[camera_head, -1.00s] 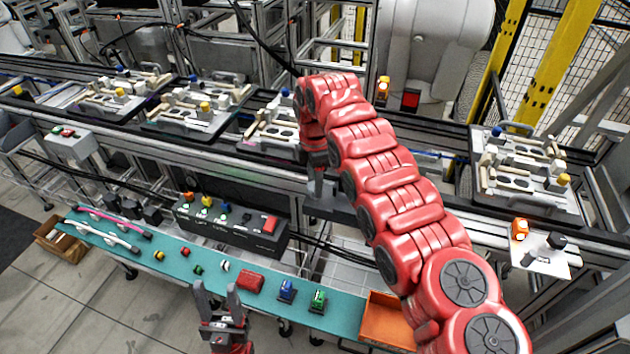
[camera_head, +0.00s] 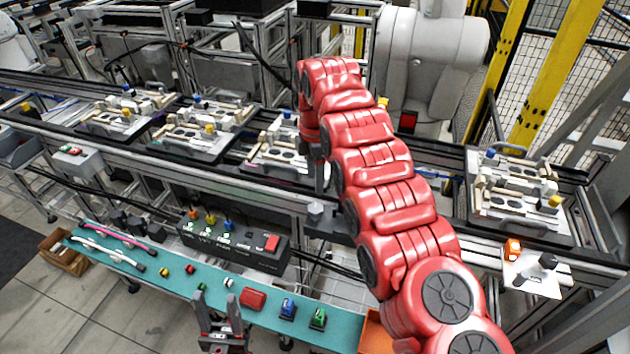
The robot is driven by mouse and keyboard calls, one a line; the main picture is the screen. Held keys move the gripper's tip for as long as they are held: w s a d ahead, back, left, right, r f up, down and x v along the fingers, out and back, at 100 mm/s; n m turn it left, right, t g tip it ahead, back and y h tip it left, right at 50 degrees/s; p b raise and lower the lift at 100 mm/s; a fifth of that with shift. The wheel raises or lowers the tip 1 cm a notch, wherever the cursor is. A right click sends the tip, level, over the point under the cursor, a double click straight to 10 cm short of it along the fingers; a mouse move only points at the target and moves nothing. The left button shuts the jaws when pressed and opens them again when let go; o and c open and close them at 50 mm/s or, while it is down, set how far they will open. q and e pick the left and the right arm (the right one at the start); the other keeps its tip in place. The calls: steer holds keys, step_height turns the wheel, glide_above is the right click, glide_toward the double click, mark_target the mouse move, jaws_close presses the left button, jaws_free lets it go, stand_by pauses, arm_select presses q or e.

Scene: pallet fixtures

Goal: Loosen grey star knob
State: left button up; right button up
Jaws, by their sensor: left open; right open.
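A grey knob (camera_head: 315,211) stands on a dark bracket (camera_head: 328,227) at the front rail of the conveyor, in the middle of the head view. My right gripper (camera_head: 320,185) points down just above and beside the knob, partly hidden by my own red arm. A gap seems to show between its tip and the knob; the jaws are open and hold nothing visible. My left gripper (camera_head: 217,308) is open and empty at the bottom, in front of the teal shelf's edge.
The teal shelf (camera_head: 180,280) carries cables, small buttons, a red block (camera_head: 253,299), a blue switch (camera_head: 288,309) and a green switch (camera_head: 318,318). A black control box (camera_head: 235,243) stands behind it. Pallet fixtures (camera_head: 518,190) sit on the conveyor. An orange bin (camera_head: 374,335) is at lower right.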

step_height(320, 180, up, 8)
steer(key=p, duration=0.6)
steer(key=shift+f, duration=0.15)
steer(key=shift+s+f, duration=0.1)
